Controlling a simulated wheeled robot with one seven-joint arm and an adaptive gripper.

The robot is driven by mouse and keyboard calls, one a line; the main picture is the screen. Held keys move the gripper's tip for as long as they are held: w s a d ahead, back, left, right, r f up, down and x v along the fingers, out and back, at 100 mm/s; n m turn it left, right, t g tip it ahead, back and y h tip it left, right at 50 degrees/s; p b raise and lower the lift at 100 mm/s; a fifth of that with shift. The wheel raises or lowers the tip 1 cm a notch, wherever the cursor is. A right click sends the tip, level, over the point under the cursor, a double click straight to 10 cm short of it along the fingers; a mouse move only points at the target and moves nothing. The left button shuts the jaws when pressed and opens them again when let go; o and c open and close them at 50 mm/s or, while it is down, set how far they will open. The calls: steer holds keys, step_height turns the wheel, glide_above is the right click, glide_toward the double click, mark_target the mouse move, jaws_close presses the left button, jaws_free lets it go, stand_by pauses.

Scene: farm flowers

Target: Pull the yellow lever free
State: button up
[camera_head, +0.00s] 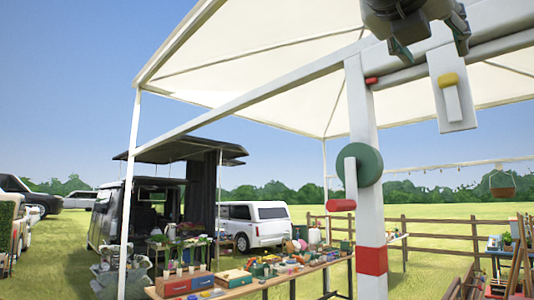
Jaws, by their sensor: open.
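The yellow lever (449,79) is a short yellow block on a white plate (459,118), at the right of the head view. A pale bar hangs down from the yellow part against the plate. The plate hangs below a white beam of the canopy. My gripper (431,50) comes in from the top edge, above and a little left of the lever. Its two fingers point down and stand apart, with nothing seen between them. It appears clear of the lever, though the depth between them is hard to tell.
A white post (370,230) carries a green disc (369,165) with a pale crank and red handle (341,205). A small red piece (371,81) sits near the post's top. A table (270,282) with many goods stands below. A hanging basket (502,187) is at right.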

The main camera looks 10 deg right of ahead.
mark_target(446, 75)
steer(key=x, duration=1.1)
steer(key=shift+w+d, duration=0.1)
jaws_close()
